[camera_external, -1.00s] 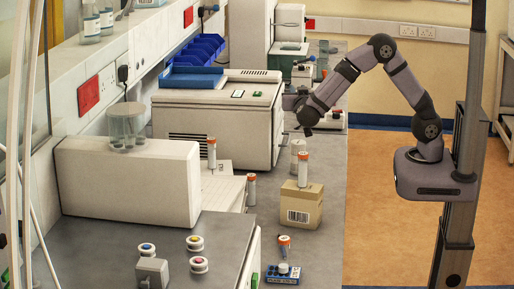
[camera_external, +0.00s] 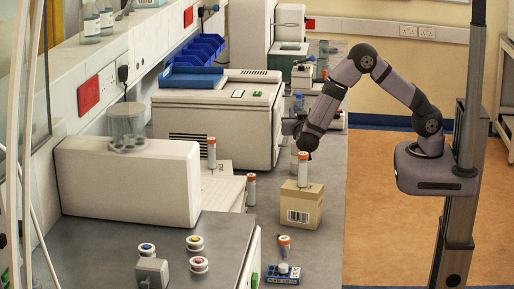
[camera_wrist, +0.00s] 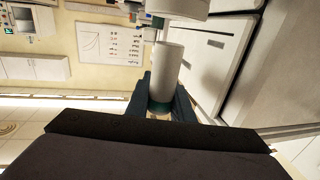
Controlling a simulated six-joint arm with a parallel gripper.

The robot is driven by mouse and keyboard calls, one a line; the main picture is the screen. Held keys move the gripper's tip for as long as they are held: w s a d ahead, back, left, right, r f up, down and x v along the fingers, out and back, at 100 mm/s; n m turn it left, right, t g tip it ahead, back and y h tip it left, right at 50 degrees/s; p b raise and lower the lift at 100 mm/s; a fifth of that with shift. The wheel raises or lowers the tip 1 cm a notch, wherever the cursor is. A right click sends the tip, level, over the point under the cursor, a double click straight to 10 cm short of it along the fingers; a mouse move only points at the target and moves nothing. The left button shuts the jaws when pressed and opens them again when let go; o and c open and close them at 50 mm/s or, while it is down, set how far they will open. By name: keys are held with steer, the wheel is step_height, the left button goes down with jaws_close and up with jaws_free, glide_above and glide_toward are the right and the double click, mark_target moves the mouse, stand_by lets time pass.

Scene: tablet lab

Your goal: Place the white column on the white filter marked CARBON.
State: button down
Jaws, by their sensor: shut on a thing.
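In the wrist view, my gripper (camera_wrist: 160,108) is shut on a white column (camera_wrist: 169,68) with a green band near the jaws. I cannot read CARBON on anything, so I cannot tell which thing is that filter.
A cardboard box (camera_external: 296,215) bears an orange-capped white tube (camera_external: 302,171). Similar tubes stand nearby (camera_external: 251,189) and farther left (camera_external: 211,153). A blue-capped bottle (camera_external: 297,104) stands behind my gripper. A large white instrument (camera_external: 220,125) borders the left. Bare bench lies right of the box.

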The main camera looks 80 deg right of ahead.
steer(key=shift+f, duration=0.9)
steer(key=shift+f, duration=0.15)
steer(key=c, duration=1.6)
jaws_free()
steer(key=shift+o, duration=0.2)
steer(key=shift+a, duration=0.15)
steer(key=a, duration=0.1)
steer(key=a+b, duration=0.1)
steer(key=a, duration=0.1)
steer(key=s+a+b, duration=0.1)
steer(key=a, duration=0.1)
steer(key=shift+a, duration=0.2)
steer(key=shift+s+a+b, duration=0.2)
steer(key=shift+a+b, duration=0.2)
steer(key=shift+a, duration=0.45)
